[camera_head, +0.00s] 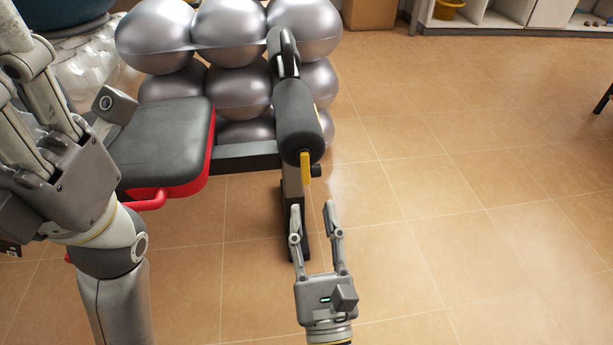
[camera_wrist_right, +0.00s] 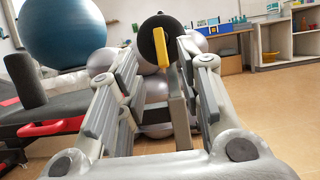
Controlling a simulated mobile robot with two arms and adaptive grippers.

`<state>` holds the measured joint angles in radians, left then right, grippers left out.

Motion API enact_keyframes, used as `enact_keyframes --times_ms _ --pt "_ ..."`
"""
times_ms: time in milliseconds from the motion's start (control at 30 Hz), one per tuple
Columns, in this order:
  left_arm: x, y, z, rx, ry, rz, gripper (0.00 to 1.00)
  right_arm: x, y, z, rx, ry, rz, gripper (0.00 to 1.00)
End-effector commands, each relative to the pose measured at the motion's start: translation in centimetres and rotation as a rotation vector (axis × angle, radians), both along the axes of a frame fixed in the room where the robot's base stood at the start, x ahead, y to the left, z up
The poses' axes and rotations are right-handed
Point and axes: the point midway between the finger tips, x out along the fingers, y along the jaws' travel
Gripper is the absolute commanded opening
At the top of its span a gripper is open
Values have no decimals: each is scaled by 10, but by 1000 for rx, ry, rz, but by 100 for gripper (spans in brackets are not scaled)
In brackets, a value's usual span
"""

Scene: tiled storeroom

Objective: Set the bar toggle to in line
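The bar toggle is a short yellow bar (camera_head: 305,164) on the near end of the bench's black padded roller (camera_head: 297,112). In the right wrist view the yellow bar (camera_wrist_right: 162,51) hangs nearly upright, slightly tilted, across the round black roller end (camera_wrist_right: 153,39). My right gripper (camera_head: 313,210) is open and empty, pointing at the bar from the near side. A gap shows between its fingertips and the bar in the head view. In the wrist view the bar appears between the fingers. My left gripper (camera_head: 30,95) is at the far left, its fingertips not clear.
The exercise bench has a black and red seat pad (camera_head: 168,142) left of the roller and a dark upright post (camera_head: 293,205) below it. Silver balls (camera_head: 229,87) are stacked behind. Shelves (camera_head: 480,18) stand at the back. The tiled floor (camera_head: 470,190) on the right is clear.

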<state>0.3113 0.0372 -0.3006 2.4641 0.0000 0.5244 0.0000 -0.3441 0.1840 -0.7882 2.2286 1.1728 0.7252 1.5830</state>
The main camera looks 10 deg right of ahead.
Motion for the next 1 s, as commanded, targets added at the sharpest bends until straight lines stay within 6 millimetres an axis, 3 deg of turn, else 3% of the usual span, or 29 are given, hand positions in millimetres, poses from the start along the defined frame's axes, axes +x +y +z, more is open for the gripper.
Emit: enact_keyframes --times_ms 200,400,800,1000 --pt "1 0 0 0 4 0 40 41 0 18 1 -3 -3 34" --pt "3 0 0 0 11 0 40 66 0 28 -1 -2 -3 34" --pt "3 0 -1 1 12 0 40 74 0 30 -3 1 -1 34" --pt "3 0 -1 1 12 0 40 74 0 30 -3 1 -1 11"
